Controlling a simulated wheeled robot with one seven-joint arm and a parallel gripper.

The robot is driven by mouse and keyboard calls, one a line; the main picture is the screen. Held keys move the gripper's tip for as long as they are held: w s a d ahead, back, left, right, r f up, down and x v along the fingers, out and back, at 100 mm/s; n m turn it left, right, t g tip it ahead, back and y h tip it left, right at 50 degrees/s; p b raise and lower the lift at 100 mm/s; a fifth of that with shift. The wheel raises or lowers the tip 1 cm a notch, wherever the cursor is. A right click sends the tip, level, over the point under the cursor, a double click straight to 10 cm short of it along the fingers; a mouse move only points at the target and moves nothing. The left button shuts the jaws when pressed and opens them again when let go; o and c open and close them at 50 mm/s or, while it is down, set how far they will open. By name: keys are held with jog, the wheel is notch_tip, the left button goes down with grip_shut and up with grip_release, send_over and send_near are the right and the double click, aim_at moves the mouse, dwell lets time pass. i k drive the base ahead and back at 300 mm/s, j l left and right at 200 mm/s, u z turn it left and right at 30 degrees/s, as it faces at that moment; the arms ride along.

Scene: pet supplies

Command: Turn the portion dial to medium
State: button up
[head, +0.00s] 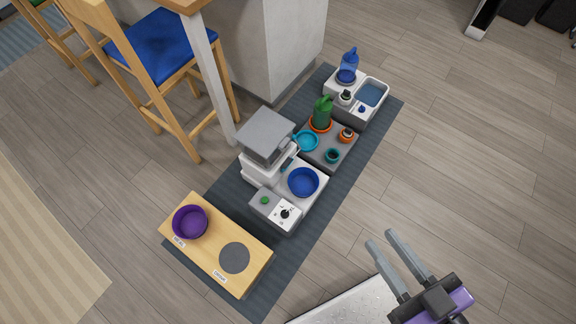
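The portion dial (285,214) is a small black knob on a white panel at the front of the feeder. Its pointer and markings are too small to read. The feeder (262,165) is white with a grey hopper on top, a blue bowl (303,182) on its right and a small green button (265,200) left of the dial. My gripper (379,238) is at the lower right, its two grey fingers spread apart with nothing between them. It is apart from the feeder, to the right of the dial.
A wooden stand (205,254) with a purple bowl (190,221) is in front of the feeder. All rest on a dark mat (353,175).

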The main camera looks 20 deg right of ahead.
aim_at(284, 214)
jog(key=k+j, duration=0.15)
jog(key=k, duration=0.2)
jog(key=k+j, duration=0.15)
jog(key=k, duration=0.2)
jog(key=i+j+z, duration=0.1)
jog(key=j, duration=0.25)
jog(key=i+j+z, duration=0.1)
jog(key=i+j, duration=0.2)
jog(key=i+j+z, duration=0.1)
jog(key=j, duration=0.35)
jog(key=i+j+z, duration=0.1)
jog(key=j, duration=0.25)
jog(key=i+j+z, duration=0.1)
jog(key=i+j, duration=0.15)
jog(key=j, duration=0.15)
